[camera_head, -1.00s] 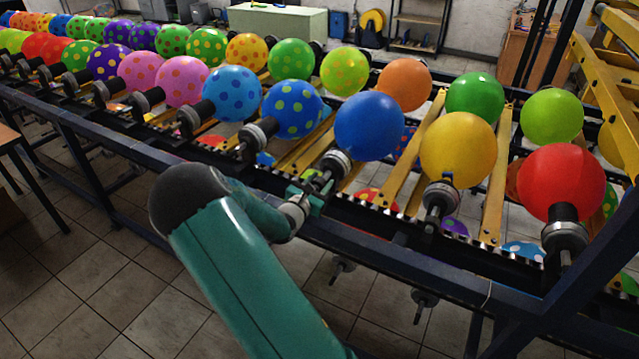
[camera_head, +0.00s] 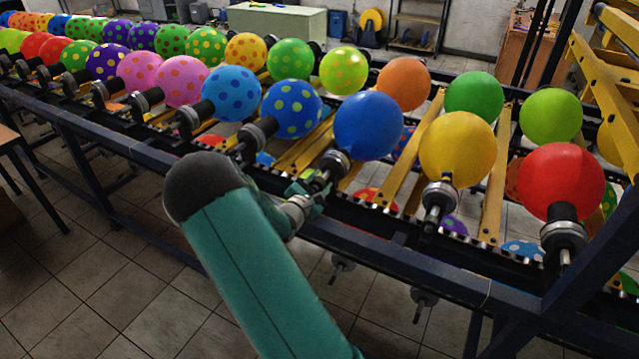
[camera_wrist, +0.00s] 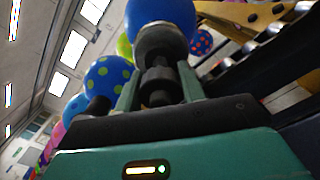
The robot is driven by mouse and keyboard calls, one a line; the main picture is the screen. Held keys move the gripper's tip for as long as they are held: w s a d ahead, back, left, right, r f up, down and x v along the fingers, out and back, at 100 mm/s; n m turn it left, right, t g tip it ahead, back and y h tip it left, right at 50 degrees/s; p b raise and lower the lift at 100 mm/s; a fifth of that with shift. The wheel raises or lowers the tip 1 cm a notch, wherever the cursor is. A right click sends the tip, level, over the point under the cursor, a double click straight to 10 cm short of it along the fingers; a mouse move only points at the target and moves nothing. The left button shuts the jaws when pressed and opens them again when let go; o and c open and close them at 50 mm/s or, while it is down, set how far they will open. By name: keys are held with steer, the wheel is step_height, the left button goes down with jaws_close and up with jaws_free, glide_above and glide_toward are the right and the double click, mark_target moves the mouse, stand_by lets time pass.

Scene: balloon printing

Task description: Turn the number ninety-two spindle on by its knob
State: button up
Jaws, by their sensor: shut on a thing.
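A plain blue balloon (camera_head: 368,126) sits on a spindle (camera_head: 335,162) with a grey and black hub, in the middle of the rack. My gripper (camera_head: 318,184) is at the near end of that spindle, partly hidden behind my green arm. In the wrist view my gripper (camera_wrist: 160,92) has a green finger on each side of the spindle's dark knob (camera_wrist: 158,82), shut on it. The blue balloon (camera_wrist: 162,12) shows just beyond the hub there. I cannot read any number on the spindle.
A blue balloon with green dots (camera_head: 291,108) is on the left neighbouring spindle, a yellow balloon (camera_head: 457,147) on the right one. A dark blue rail (camera_head: 400,255) runs along the rack's front. The tiled floor (camera_head: 110,290) before it is open.

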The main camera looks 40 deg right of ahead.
steer(key=shift+a, duration=0.1)
steer(key=o, duration=1)
steer(key=v, duration=1.3)
steer(key=shift+s+a, duration=0.1)
steer(key=shift+a, duration=0.25)
